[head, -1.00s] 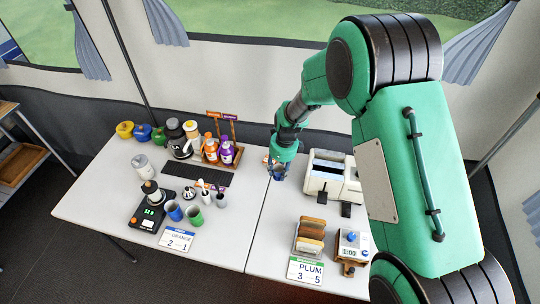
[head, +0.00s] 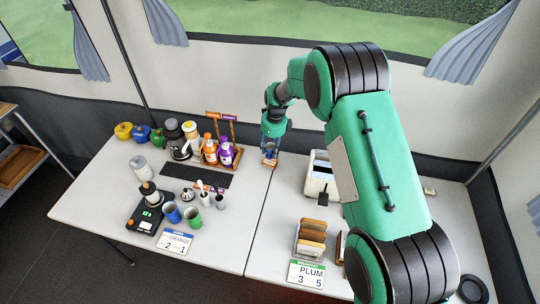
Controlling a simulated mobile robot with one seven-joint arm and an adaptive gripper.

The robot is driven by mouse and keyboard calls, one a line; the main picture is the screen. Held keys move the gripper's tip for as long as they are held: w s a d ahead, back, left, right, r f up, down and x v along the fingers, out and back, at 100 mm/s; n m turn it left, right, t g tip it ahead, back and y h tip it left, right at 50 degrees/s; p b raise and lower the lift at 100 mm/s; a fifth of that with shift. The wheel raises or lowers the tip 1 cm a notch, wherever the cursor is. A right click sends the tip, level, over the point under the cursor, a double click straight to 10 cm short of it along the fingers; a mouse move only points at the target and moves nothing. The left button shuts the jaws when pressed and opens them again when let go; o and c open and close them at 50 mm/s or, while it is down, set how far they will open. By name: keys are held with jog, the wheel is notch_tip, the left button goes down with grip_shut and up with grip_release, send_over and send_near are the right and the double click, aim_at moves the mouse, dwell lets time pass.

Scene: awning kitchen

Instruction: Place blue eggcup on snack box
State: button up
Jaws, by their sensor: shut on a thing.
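My gripper (head: 270,160) is at the back of the table, just right of the bottle rack. It is shut on a small blue thing (head: 269,153), which looks like the blue eggcup and is partly covered by the fingers. A small orange-brown patch (head: 268,162) shows low at the fingers; it may be part of the snack box, but it is too small to tell. I cannot tell whether the blue thing touches anything below it.
The bottle rack (head: 229,130) with orange and purple bottles stands left of my gripper. A cream toaster (head: 320,178) stands to the right, partly behind my arm. A toast rack (head: 311,238), blue cup (head: 172,212) and green cup (head: 192,218) stand nearer the front. The table middle is clear.

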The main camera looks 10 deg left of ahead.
aim_at(270, 154)
dwell(0.3)
jog(key=shift+f+b, duration=0.5)
jog(key=shift+f, duration=1.25)
jog(key=o, duration=1.2)
jog(key=shift+f, duration=0.1)
jog(key=r, duration=0.4)
jog(key=r+p, duration=0.1)
jog(key=r, duration=0.3)
jog(key=d+r+p, duration=0.1)
jog(key=r, duration=0.3)
jog(key=shift+r+p, duration=0.1)
jog(key=shift+p, duration=0.2)
jog(key=shift+d, duration=0.1)
